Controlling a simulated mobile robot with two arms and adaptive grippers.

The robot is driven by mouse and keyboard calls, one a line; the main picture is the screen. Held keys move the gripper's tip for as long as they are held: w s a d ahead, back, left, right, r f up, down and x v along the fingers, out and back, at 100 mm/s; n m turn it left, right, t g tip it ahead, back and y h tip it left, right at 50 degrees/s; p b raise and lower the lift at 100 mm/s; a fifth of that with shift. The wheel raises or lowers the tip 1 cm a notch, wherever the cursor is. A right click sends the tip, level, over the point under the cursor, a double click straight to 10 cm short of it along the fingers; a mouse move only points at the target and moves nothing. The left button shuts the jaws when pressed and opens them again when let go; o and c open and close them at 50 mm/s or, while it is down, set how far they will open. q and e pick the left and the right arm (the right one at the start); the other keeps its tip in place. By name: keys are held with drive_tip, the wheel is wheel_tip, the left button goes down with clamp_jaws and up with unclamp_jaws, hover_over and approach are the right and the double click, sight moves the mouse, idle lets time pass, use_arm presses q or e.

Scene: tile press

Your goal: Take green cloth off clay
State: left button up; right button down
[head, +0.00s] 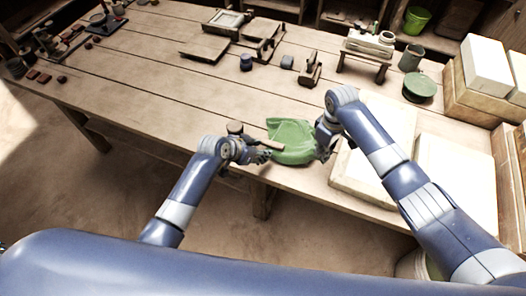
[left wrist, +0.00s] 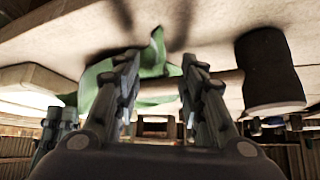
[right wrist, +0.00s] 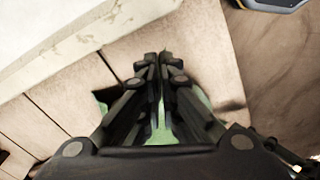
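The green cloth (head: 292,155) lies in a rumpled heap near the table's front edge, with raised folds. No clay shows; any under the cloth is hidden. My right gripper (head: 321,146) is at the cloth's right edge. In the right wrist view its fingertips (right wrist: 158,60) nearly meet, with green cloth (right wrist: 162,132) showing between the fingers, so it looks shut on the cloth. My left gripper (head: 264,156) is at the cloth's left side. In the left wrist view its fingers (left wrist: 160,62) are apart, with cloth (left wrist: 155,57) beyond them.
Pale slabs (head: 372,165) are on the right, by my right arm. The table's left middle is clear.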

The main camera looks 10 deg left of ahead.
use_arm(q)
drive_tip(key=shift+w+d+f, duration=0.1)
drive_tip(key=shift+f, duration=0.05)
drive_tip(key=shift+c, duration=0.2)
clamp_jaws()
drive_tip(key=shift+o, duration=0.2)
unclamp_jaws()
drive_tip(key=shift+o, duration=1.4)
